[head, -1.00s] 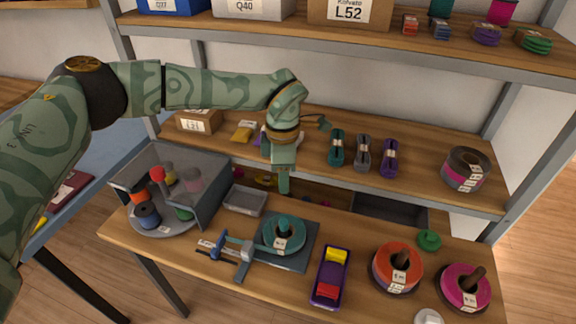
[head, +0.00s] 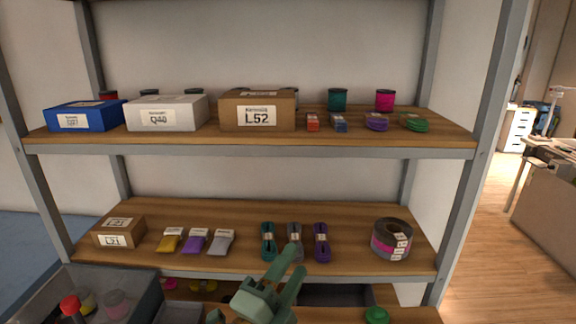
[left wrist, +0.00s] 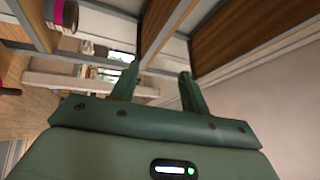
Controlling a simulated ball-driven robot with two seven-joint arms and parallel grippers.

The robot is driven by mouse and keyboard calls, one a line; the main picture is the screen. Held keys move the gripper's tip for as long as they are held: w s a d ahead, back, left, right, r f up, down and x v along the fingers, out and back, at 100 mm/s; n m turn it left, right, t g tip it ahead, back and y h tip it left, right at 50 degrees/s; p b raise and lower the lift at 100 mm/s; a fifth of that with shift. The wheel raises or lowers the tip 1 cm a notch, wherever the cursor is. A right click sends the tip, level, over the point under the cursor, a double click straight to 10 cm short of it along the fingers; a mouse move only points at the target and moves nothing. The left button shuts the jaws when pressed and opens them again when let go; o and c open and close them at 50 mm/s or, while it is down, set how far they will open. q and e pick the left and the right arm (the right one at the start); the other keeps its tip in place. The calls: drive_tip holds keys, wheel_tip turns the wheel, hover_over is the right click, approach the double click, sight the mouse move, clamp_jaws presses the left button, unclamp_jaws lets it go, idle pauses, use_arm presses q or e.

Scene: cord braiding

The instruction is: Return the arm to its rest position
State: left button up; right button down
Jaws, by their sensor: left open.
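My left gripper (head: 292,264) shows at the bottom middle of the head view, green, with its fingers pointing up and to the right. It is in front of the middle shelf's front edge and overlaps the cord bundles' lower side in the picture. In the left wrist view the two fingers (left wrist: 160,76) stand apart with nothing between them. Most of the left arm is out of view. My right gripper is not in view.
The middle shelf (head: 350,215) holds a small carton (head: 119,232), a teal cord bundle (head: 268,240), a purple one (head: 321,242) and a large roll (head: 391,240). The upper shelf (head: 250,149) carries boxes and spools. A grey bin (head: 135,282) stands at lower left.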

use_arm(q)
drive_tip(key=s+a+f+n+g+y, duration=0.2)
drive_tip(key=a+f+n+y, duration=0.45)
drive_tip(key=a, duration=0.25)
drive_tip(key=s+a+f+n+g+y, duration=0.2)
drive_tip(key=a+f+n+y, duration=0.4)
drive_tip(key=a, duration=0.3)
drive_tip(key=s+a+f+n+g+y, duration=0.1)
drive_tip(key=s+a+f+g+y, duration=0.1)
drive_tip(key=s+a+f+g, duration=0.35)
drive_tip(key=s+a+f+n+g+y, duration=0.1)
drive_tip(key=s+a+f+n+g, duration=0.1)
drive_tip(key=s+a+f, duration=0.35)
drive_tip(key=s+d+f+g+h, duration=0.15)
drive_tip(key=s+f, duration=0.35)
drive_tip(key=f, duration=0.8)
drive_tip(key=s+d+f+g+h, duration=0.15)
drive_tip(key=s+f, duration=0.25)
drive_tip(key=f, duration=0.8)
drive_tip(key=s+f+n+g+h, duration=0.1)
drive_tip(key=s+f+n+g, duration=0.2)
drive_tip(key=s+f, duration=1.2)
drive_tip(key=s, duration=0.4)
drive_tip(key=shift+s+d, duration=0.15)
drive_tip(key=shift+d, duration=0.05)
drive_tip(key=shift+h, duration=0.25)
